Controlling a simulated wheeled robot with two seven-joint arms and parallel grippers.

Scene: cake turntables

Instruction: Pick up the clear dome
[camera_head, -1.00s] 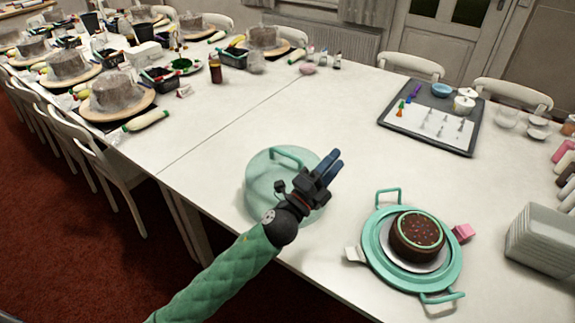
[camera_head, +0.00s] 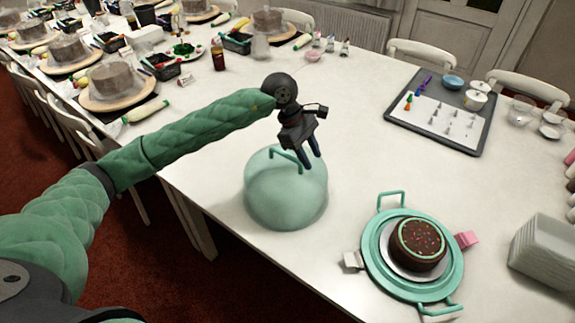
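The clear dome (camera_head: 285,200), pale green and see-through, stands on the white table left of the turntable. A teal bar handle (camera_head: 284,156) arches over its top. My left gripper (camera_head: 309,160) points down over the upper right of the dome, beside the handle. Its two blue fingers are a little apart with nothing seen between them. I cannot tell whether they touch the dome. My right gripper is not in view.
A teal turntable (camera_head: 374,250) with side handles holds a chocolate cake (camera_head: 418,244). Pink (camera_head: 467,239) and white (camera_head: 351,261) blocks sit at its edge. A dark tray (camera_head: 464,142) lies at the back right, stacked plates (camera_head: 545,250) at the right. The table centre is clear.

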